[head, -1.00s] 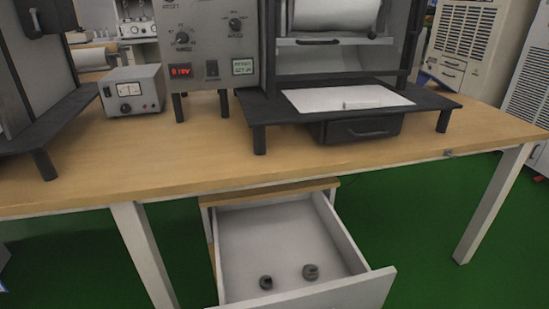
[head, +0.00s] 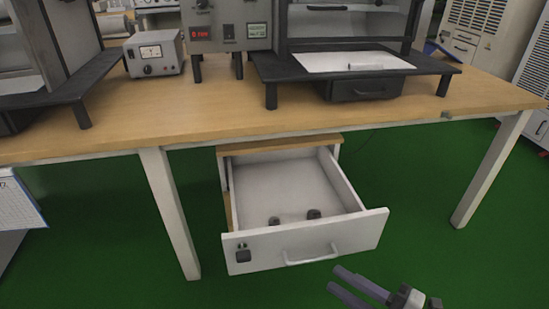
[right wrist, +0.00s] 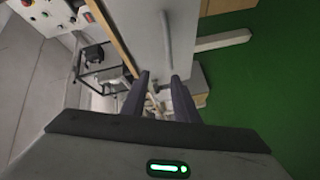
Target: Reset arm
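My right gripper (head: 336,279) shows at the bottom right of the head view, in front of and below the open drawer's handle. Its two dark fingers are parallel with a gap between them and nothing held. In the right wrist view both fingers (right wrist: 160,80) also stand apart and empty. My left gripper is not in view.
A white drawer (head: 250,256) hangs open under the wooden table (head: 190,115), with two small dark objects (head: 313,214) inside. A dark stand (head: 270,68) and a grey meter box (head: 155,53) are on the table. Green floor (head: 420,245) is clear to the right.

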